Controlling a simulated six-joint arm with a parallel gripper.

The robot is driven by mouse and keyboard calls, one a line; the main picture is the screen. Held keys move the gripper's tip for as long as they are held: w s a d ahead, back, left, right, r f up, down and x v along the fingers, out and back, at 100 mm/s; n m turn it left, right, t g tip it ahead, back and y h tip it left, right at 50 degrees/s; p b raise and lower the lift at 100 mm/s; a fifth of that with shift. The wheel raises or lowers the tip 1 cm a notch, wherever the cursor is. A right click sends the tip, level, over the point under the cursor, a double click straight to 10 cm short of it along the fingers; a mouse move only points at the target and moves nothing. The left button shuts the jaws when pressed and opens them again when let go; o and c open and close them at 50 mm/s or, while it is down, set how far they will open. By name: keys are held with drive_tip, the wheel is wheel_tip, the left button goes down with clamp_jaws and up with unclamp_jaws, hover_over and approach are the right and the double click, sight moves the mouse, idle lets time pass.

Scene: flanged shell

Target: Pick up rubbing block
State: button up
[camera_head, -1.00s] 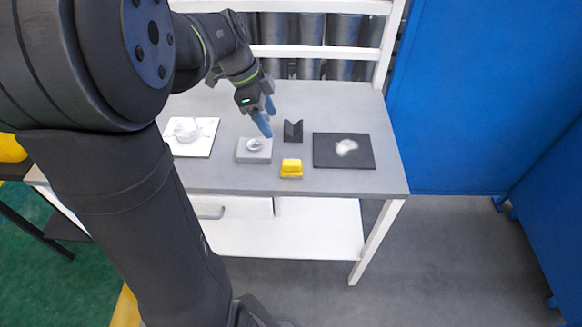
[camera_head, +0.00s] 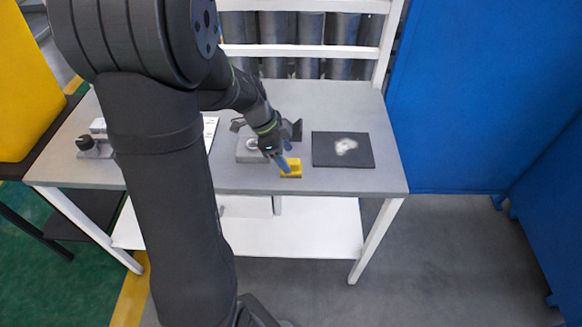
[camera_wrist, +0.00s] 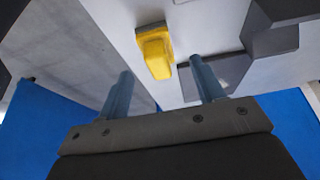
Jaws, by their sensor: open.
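The yellow rubbing block (camera_head: 293,172) lies on the grey table near its front edge. In the wrist view the block (camera_wrist: 156,52) shows beyond and between the two blue fingers. My gripper (camera_head: 284,163) is just above and beside the block in the head view, partly covering it. In the wrist view my gripper (camera_wrist: 164,90) is open with nothing between its fingers. Whether a finger touches the block cannot be told.
A dark mat (camera_head: 325,150) with a whitish patch lies right of the block. A grey block with a round metal part (camera_head: 247,145) stands to the left. A dark V-shaped holder (camera_head: 297,129) stands behind. The table's front edge (camera_head: 340,192) is close.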

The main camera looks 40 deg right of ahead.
sight(291, 161)
drive_tip(key=x, duration=0.4)
drive_tip(key=shift+s+f, duration=0.1)
drive_tip(key=shift+f, duration=0.05)
drive_tip(key=shift+c, duration=0.4)
drive_tip(key=c, duration=1)
drive_tip(key=shift+c, duration=0.2)
drive_tip(key=shift+r, duration=0.5)
drive_tip(key=r, duration=0.2)
drive_tip(key=s+r, duration=0.1)
drive_tip(key=shift+r, duration=0.4)
drive_tip(key=s+r, duration=0.6)
drive_tip(key=s, duration=0.4)
drive_tip(key=shift+s+d, duration=0.2)
drive_tip(key=shift+s, duration=0.15)
